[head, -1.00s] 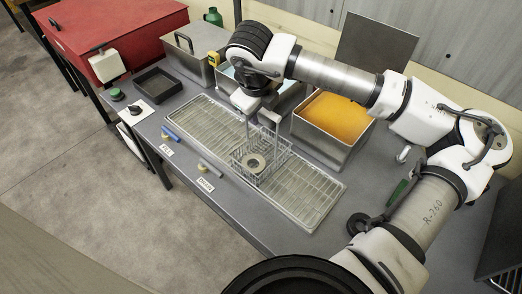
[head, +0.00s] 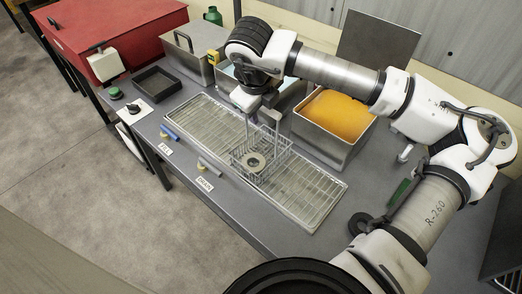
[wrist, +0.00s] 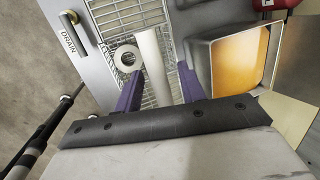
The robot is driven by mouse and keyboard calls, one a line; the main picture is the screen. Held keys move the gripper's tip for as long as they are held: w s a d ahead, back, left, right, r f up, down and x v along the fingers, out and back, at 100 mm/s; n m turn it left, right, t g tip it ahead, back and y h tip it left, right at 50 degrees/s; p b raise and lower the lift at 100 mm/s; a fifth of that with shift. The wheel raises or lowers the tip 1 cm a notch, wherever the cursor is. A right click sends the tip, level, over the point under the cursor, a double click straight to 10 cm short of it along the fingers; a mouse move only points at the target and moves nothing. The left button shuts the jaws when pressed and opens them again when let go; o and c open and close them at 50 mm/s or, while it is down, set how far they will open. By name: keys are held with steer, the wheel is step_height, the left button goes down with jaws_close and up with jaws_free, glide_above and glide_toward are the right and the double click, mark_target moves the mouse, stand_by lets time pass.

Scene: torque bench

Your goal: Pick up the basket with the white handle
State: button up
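The wire basket (head: 275,163) stands on the long drain grate, with a grey ring (head: 254,162) inside it. Its white handle (head: 269,117) rises above the basket; in the wrist view the handle (wrist: 151,62) is a pale bar running lengthwise. My gripper (wrist: 160,85) is open, its two purple fingers on either side of the handle, with gaps showing beside it. In the head view my gripper (head: 254,106) is just above and left of the handle, partly hidden by my wrist. I cannot tell how far the fingertips are from the handle in height.
A steel tank of orange liquid (head: 337,117) stands close right of the basket, and another tank lies behind my wrist. The grate (head: 318,195) extends to both sides. A black tray (head: 158,83) is at left.

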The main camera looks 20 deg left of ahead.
steer(key=shift+c, duration=0.4)
jaws_close()
steer(key=shift+r+p, duration=0.25)
steer(key=shift+p, duration=0.35)
